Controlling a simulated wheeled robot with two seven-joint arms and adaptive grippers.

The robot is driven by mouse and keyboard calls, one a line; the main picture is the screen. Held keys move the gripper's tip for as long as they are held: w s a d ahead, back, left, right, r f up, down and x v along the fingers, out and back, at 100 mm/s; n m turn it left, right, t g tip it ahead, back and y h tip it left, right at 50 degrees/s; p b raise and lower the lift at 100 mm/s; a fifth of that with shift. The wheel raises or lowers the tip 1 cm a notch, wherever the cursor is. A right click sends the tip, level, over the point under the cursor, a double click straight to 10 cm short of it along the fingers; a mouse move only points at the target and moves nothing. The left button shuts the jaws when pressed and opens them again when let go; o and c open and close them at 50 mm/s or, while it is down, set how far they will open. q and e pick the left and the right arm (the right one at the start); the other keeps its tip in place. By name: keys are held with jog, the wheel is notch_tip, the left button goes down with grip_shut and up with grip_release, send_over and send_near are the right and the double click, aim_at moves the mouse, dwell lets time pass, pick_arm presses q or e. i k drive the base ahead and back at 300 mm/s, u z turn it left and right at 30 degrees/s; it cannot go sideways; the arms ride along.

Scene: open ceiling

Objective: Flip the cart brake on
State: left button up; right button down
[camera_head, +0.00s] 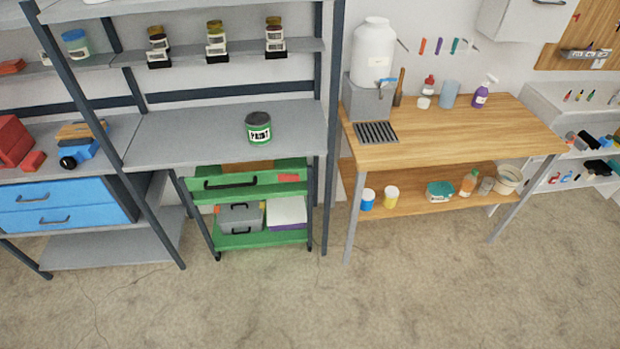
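A green cart (265,241) with dark posts and casters stands under the grey metal shelving, left of the wooden workbench. Its top green drawer front carries a black handle (230,183) and a small red patch (289,178) at the right. A grey toolbox (241,217) and a white box (286,212) sit on its lower shelf. The casters (217,256) are small and dark, and I cannot make out a brake lever or its position. Neither of my grippers is in view.
Grey shelving (180,140) holds a green paint can (258,128) above the cart. Blue drawers (65,205) stand left. The wooden workbench (455,135) stands right, its near leg (354,220) close to the shelving post. The concrete floor (300,310) in front is clear.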

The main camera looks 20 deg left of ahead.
aim_at(284, 177)
jog(key=u, duration=0.2)
jog(key=i, duration=0.65)
jog(key=u, duration=1)
jog(key=i, duration=0.35)
jog(key=u, duration=0.35)
